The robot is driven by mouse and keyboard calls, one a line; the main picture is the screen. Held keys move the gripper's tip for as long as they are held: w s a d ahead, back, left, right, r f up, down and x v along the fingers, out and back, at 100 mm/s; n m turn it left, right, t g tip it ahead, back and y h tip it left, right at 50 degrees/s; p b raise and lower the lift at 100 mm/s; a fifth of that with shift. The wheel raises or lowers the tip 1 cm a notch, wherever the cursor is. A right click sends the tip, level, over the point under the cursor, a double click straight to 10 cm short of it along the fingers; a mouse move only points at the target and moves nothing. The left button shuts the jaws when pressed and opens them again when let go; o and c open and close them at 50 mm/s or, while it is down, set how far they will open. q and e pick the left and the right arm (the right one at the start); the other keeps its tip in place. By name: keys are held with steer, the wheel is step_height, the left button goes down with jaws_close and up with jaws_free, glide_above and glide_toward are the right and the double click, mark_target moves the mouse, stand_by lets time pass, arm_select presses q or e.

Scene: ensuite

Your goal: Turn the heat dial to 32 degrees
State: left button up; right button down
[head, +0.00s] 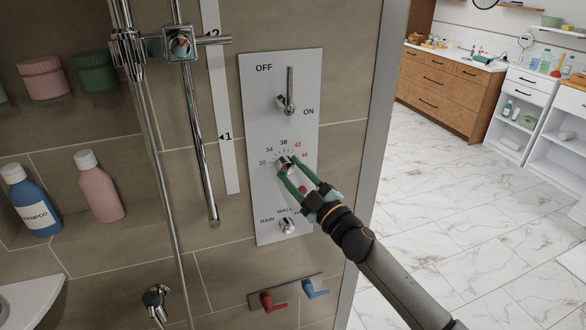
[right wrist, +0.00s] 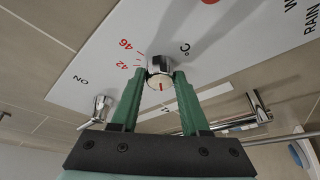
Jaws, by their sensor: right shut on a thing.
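The heat dial (head: 284,161) is a small chrome knob on the grey shower panel (head: 262,195). A scale from blue 30 and 34 through black 38 to red 42 and 46 arcs above it. My right gripper (head: 286,172) reaches up from the lower right with its green fingers on either side of the knob, shut on it. In the right wrist view the dial (right wrist: 160,76) sits between the fingertips, and its pale face carries a red mark. Red 42 and 46 show beside it; the other numbers are hidden there, so the exact setting cannot be read. My left gripper is out of view.
An ON/OFF lever (head: 289,93) stands above the dial, and a RAIN/WALL selector knob (head: 288,226) is below. A chrome rail (head: 195,130) runs left of the panel. Red (head: 273,302) and blue (head: 315,289) handles are lower down. Bottles stand in the niche at left.

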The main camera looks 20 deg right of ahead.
steer(key=shift+r+n, duration=0.15)
steer(key=shift+n, duration=0.25)
steer(key=shift+c, duration=2)
jaws_free()
steer(key=shift+s+d+f, duration=0.2)
steer(key=shift+s+f, duration=0.15)
steer(key=shift+s, duration=0.1)
steer(key=b+v, duration=0.2)
steer(key=v, duration=0.9)
steer(key=shift+s+r, duration=0.2)
steer(key=shift+d, duration=0.15)
